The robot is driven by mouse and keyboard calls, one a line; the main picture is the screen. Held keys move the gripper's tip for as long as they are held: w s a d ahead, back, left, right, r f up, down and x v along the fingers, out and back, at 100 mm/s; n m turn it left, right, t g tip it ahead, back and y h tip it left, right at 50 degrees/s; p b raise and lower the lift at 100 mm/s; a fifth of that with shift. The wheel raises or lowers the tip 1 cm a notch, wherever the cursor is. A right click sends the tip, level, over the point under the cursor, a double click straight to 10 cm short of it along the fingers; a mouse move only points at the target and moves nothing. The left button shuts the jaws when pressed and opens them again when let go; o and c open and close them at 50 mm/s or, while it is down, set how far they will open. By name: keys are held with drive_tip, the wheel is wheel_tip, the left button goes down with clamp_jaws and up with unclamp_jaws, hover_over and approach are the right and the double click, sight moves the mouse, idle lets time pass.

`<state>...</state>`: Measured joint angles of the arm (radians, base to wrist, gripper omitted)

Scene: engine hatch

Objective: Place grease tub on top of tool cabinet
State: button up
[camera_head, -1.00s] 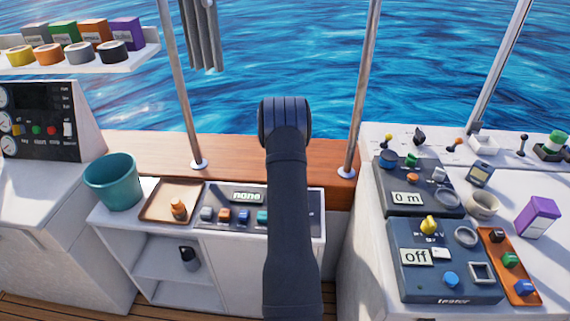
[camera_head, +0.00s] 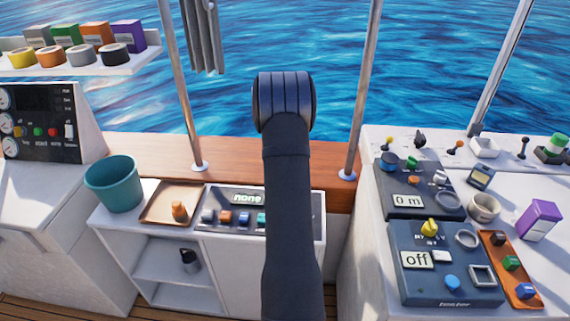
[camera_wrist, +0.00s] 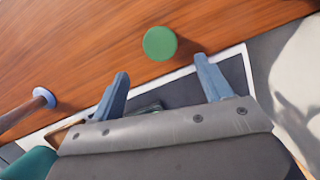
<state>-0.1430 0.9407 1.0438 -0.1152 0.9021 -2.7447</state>
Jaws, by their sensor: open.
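A round green top (camera_wrist: 160,43), which looks like the lid of a tub and may be the grease tub, stands on the wooden ledge in the wrist view. Its sides are hidden from above, and my arm hides that part of the ledge in the head view. My gripper (camera_wrist: 163,82) is open and empty, its two blue-grey fingers apart, with the green top just beyond the fingertips. A low white cabinet (camera_head: 175,243) with open shelves, possibly the tool cabinet, stands below the ledge in the head view.
On the cabinet are a teal bucket (camera_head: 114,183), a tan tray (camera_head: 160,210) and a switch panel (camera_head: 226,195). Metal posts (camera_head: 184,95) rise from the wooden ledge (camera_head: 225,153). A crowded white console (camera_head: 532,264) stands at right, a loaded shelf (camera_head: 135,68) at upper left.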

drive_tip(key=s+a+f+m+h, duration=0.1)
drive_tip(key=f+h, duration=0.1)
drive_tip(key=s+a+f+m+h, duration=0.1)
drive_tip(key=a+f+m, duration=0.1)
drive_tip(key=s+a+f+m+g+h, duration=0.1)
drive_tip(key=a+f+h, duration=0.1)
drive_tip(key=shift+s+f+m+h, duration=0.1)
drive_tip(key=shift+f+m+h, duration=0.2)
drive_tip(key=shift+m, duration=0.1)
drive_tip(key=a+m+t+h, duration=0.1)
drive_tip(key=a, duration=0.1)
drive_tip(key=a+m+t+h, duration=0.1)
drive_tip(key=a+m+h, duration=0.1)
drive_tip(key=s+a+m+t+h, duration=0.1)
drive_tip(key=a+m+h, duration=0.1)
drive_tip(key=shift+a+f, duration=0.1)
drive_tip(key=shift+a, duration=0.3)
drive_tip(key=shift+a+m+t+h, duration=0.2)
drive_tip(key=shift+m+t+h, duration=0.1)
drive_tip(key=shift+t+h, duration=0.1)
drive_tip(key=x, duration=1.1)
drive_tip(key=shift+w, duration=0.15)
drive_tip(key=shift+r+x, duration=0.15)
drive_tip(key=shift+x, duration=1.4)
drive_tip(key=shift+r+x, duration=0.15)
drive_tip(key=shift+x, duration=1.35)
drive_tip(key=shift+w, duration=0.15)
drive_tip(key=c, duration=1.1)
drive_tip(key=shift+c, duration=0.2)
